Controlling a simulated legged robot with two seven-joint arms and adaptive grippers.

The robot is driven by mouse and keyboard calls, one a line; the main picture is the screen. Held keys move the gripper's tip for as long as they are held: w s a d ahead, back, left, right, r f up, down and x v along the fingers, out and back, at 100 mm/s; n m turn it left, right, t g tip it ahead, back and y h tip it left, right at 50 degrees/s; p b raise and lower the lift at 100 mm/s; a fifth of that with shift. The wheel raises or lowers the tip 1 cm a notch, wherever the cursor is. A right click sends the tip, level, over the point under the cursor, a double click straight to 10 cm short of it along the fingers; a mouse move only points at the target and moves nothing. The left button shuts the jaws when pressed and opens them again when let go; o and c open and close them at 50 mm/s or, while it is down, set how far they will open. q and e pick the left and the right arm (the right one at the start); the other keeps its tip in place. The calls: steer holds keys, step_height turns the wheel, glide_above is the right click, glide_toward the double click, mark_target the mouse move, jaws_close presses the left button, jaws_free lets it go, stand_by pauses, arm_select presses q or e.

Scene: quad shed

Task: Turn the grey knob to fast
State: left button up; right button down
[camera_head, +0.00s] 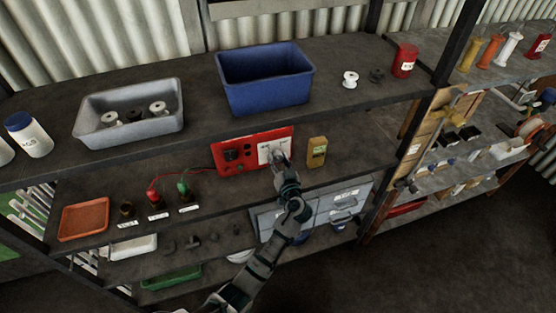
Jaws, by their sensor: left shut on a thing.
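A red control box (232,167) stands on the middle shelf, with dark sockets or switches on its left half and a white panel (265,147) on its right half. My left gripper (279,160) is at the white panel and is shut on the grey knob there. The gripper covers most of the knob, so its pointer and the setting it faces cannot be read. My right gripper is not in view.
A yellow device (317,151) stands close to the right of the box. A blue bin (264,80) stands on the shelf above.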

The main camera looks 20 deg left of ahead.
arm_select(q)
steer(key=shift+m, duration=0.9)
steer(key=m+p, duration=0.1)
steer(key=m, duration=0.1)
steer(key=shift+d+r+m, duration=0.1)
steer(key=shift+m, duration=0.3)
steer(key=m+p, duration=0.2)
steer(key=m, duration=0.3)
steer(key=shift+p, duration=0.3)
steer(key=shift+m, duration=0.8)
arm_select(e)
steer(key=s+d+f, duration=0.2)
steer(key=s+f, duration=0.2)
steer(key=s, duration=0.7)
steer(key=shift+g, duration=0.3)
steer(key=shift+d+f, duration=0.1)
arm_select(q)
steer(key=shift+f, duration=0.2)
steer(key=o, duration=1)
steer(key=shift+o, duration=0.7)
steer(key=shift+w+d, duration=0.1)
steer(key=shift+w, duration=0.05)
